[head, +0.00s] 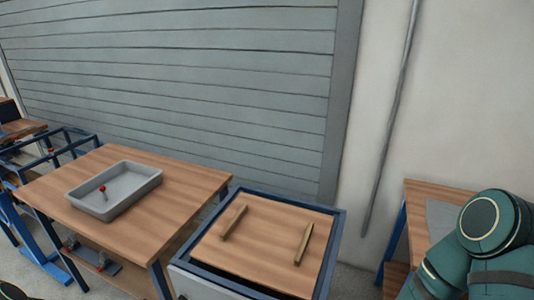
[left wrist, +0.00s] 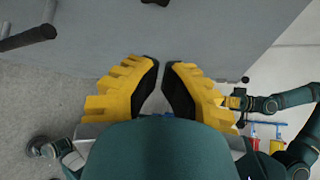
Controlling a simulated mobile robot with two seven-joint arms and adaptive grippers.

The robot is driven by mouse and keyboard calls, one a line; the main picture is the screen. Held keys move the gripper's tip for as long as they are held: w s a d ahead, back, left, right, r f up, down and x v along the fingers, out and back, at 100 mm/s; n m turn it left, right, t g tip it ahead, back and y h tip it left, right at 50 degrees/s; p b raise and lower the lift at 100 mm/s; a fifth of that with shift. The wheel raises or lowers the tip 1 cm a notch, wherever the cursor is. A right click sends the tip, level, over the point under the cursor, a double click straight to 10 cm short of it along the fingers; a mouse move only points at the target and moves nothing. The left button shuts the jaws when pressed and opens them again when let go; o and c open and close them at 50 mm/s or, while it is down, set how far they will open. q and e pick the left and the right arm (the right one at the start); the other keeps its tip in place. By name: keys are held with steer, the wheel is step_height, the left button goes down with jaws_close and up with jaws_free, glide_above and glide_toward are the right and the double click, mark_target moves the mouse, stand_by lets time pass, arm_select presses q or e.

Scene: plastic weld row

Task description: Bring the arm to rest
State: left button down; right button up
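My left gripper (left wrist: 162,65) shows in the left wrist view with yellow ribbed fingers and black pads. Its fingertips are close together with only a narrow gap, and nothing is held between them. Grey floor and a grey surface lie beyond it. In the head view only a dark piece of my left arm shows in the bottom left corner. My green right arm (head: 487,235) is bent at the right edge of the head view; its gripper is out of that frame. A small yellow end, apparently my right gripper (left wrist: 232,102), shows partly hidden in the left wrist view.
A wooden table (head: 190,190) at left holds a grey tray (head: 140,187) with a red-topped item (head: 103,190). A blue-framed stand (head: 337,240) carries a wooden board (head: 268,232) with two bars. Another wooden table (head: 425,197) stands at right. A slatted shutter (head: 200,90) is behind.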

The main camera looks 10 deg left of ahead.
arm_select(q)
steer(key=s+d+m+g+y, duration=0.2)
steer(key=s+d+m+g, duration=0.25)
steer(key=d+m, duration=0.35)
steer(key=s+d+m+g+y, duration=0.2)
steer(key=s+d+m+g, duration=0.3)
steer(key=m, duration=0.6)
steer(key=d+r+m+t+y, duration=0.2)
steer(key=d+r+m, duration=0.4)
steer(key=m, duration=1.2)
steer(key=shift+s+d+t+y, duration=0.4)
steer(key=shift+d+y, duration=0.35)
steer(key=shift+y, duration=0.15)
steer(key=shift+r, duration=0.1)
